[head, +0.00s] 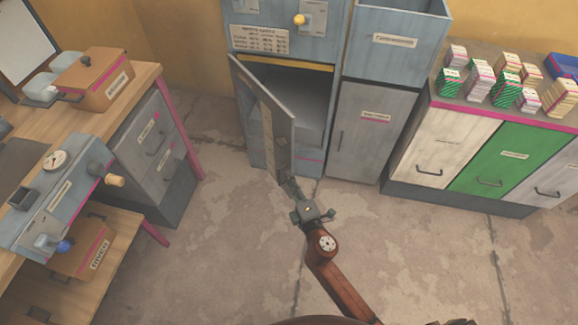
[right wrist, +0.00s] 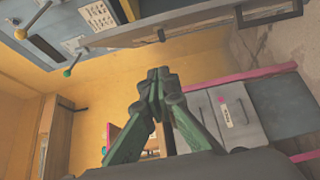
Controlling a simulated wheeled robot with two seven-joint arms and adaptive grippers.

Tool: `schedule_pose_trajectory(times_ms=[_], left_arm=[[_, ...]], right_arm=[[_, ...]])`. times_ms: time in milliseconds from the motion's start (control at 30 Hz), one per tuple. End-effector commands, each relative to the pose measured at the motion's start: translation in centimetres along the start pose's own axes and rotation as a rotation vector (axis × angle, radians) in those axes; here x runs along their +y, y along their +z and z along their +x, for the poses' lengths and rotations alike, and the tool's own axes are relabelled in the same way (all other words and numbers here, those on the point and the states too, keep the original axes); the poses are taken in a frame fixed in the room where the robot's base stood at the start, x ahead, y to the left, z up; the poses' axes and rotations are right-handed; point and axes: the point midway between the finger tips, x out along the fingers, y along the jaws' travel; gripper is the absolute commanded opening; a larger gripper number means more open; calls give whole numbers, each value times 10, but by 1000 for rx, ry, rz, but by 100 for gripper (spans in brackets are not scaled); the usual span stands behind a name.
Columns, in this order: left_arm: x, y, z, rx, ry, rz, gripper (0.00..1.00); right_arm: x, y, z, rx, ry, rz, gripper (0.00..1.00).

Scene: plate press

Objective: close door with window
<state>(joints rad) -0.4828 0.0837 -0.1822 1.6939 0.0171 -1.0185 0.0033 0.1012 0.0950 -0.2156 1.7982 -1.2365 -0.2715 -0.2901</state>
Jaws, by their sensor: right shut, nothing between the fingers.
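A grey door with a window (head: 262,118) stands open on the blue-grey press cabinet (head: 284,40) in the head view. Its left edge is at the cabinet, and its free edge swings out toward me. The dark opening behind it shows to its right. My right gripper (head: 288,187) is at the lower end of the door's free edge; I cannot tell whether it touches. In the right wrist view the right gripper (right wrist: 160,75) has its green fingers together, with nothing seen between them. The left gripper is not in view.
A closed grey locker (head: 372,130) stands right of the opening. Farther right is a drawer unit (head: 445,150) with several banded stacks on top. A wooden desk (head: 130,85) with drawers and a gauge device (head: 60,200) stands left. The floor between is clear.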

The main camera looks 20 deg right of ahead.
Motion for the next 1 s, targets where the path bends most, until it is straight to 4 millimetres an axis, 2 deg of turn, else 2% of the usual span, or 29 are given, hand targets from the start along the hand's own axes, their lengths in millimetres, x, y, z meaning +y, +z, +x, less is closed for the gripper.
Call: schedule_pose_trajectory(times_ms=[233, 467, 500, 700, 1000], left_arm=[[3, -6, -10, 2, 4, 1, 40], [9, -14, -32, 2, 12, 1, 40], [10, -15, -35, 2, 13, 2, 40], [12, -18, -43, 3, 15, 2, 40], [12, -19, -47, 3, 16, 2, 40]], right_arm=[[0, 0, 46, 1, 1, -1, 0], [-2, 0, 92, 0, -2, 1, 0], [-3, 6, 95, -2, -4, -1, 0], [-2, 32, 100, -2, -4, 1, 0], [-1, 40, 101, -1, -3, 4, 0]])
